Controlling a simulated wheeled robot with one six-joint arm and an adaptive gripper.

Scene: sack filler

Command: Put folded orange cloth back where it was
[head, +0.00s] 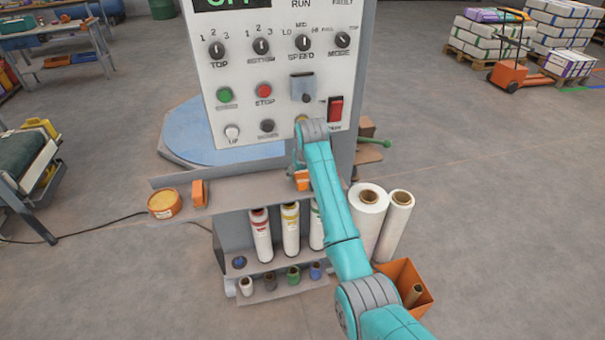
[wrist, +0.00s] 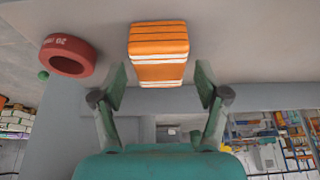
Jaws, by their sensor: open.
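The folded orange cloth (wrist: 158,42), with dark stripes and white bands, lies on a grey surface in the wrist view. In the head view an orange patch that looks like it (head: 302,181) shows on the grey shelf (head: 240,190) below the control panel, partly hidden by my arm. My gripper (wrist: 160,76) is open, its fingers apart on either side of the cloth's near end, with no clear contact. In the head view my gripper (head: 299,164) is just above the shelf, mostly hidden by my wrist.
A red ring (wrist: 68,55) lies beside the cloth in the wrist view. On the shelf's left are a round orange tin (head: 164,204) and a small orange block (head: 200,193). The control panel (head: 270,75) rises close behind. White rolls (head: 368,215) and an orange bin (head: 405,278) stand right.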

